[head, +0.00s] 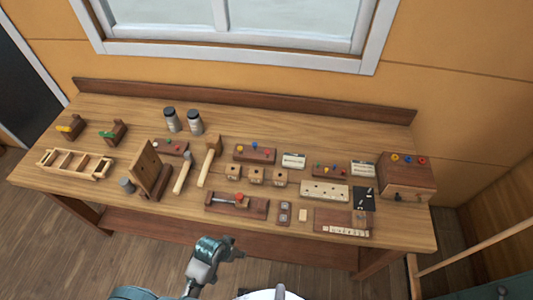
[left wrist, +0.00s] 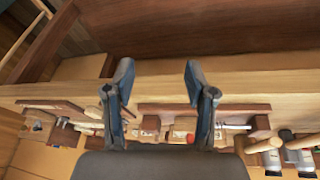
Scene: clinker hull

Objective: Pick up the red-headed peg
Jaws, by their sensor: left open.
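Several small pegs with coloured heads stand in wooden blocks on the bench. A block (head: 254,154) at the middle back holds pegs with red and blue heads among them. Another block (head: 329,171) to its right also holds small coloured pegs, and a third block (head: 172,147) stands further left. I cannot tell which is the red-headed peg of the task. My left gripper (head: 236,247) is in front of the bench's front edge, apart from all pegs. In the left wrist view its two fingers (left wrist: 158,82) are spread, with nothing between them.
The wooden bench (head: 130,190) is crowded. A wooden jig (head: 225,204) with a red part lies near the front edge. Mallets (head: 208,160), jars (head: 172,120), an upright board (head: 148,165) and a box with coloured knobs (head: 405,177) stand around.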

